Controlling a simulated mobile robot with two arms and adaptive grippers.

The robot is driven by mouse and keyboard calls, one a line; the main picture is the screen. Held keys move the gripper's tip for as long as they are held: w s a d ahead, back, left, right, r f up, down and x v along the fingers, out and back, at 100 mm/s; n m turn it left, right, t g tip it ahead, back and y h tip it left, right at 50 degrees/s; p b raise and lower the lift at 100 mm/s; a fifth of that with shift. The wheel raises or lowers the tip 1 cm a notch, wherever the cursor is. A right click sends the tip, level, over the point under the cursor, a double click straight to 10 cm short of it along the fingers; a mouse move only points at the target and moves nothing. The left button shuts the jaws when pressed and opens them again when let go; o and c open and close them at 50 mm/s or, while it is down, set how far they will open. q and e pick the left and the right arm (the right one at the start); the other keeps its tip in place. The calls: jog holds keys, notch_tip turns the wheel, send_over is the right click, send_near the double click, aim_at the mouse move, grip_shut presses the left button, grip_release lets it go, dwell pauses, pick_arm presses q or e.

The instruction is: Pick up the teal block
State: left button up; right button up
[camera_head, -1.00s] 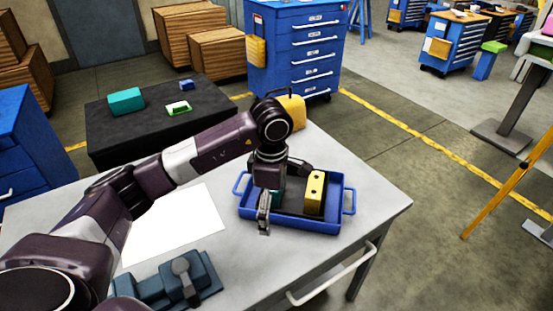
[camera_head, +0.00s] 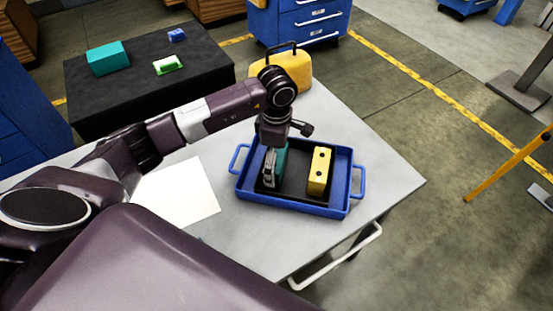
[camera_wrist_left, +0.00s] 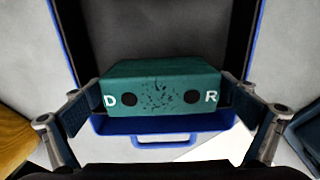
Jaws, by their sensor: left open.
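The teal block (camera_head: 281,164) stands in the left part of the blue tray (camera_head: 292,206), partly hidden by my gripper. In the left wrist view the teal block (camera_wrist_left: 160,86) shows dark round spots, speckles and the white letters D and R. My left gripper (camera_head: 277,160) is over the tray, pointing down. In the left wrist view my left gripper (camera_wrist_left: 163,112) is open, with one finger at each end of the block. I cannot tell whether the fingers touch it. My right gripper is not in view.
A yellow block (camera_head: 319,171) with dark holes stands in the same tray, right of the gripper. A yellow case (camera_head: 288,68) stands behind the tray. A white sheet (camera_head: 180,197) lies at left. A black table (camera_head: 140,108) behind bears a teal box (camera_head: 107,58) and smaller blocks.

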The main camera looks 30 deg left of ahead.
pick_arm(q)
jog(key=shift+f, duration=0.55)
jog(key=c, duration=1.5)
jog(key=shift+o, duration=0.2)
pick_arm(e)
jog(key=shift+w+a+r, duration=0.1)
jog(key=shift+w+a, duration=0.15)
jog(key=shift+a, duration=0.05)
pick_arm(q)
jog(key=shift+r, duration=0.1)
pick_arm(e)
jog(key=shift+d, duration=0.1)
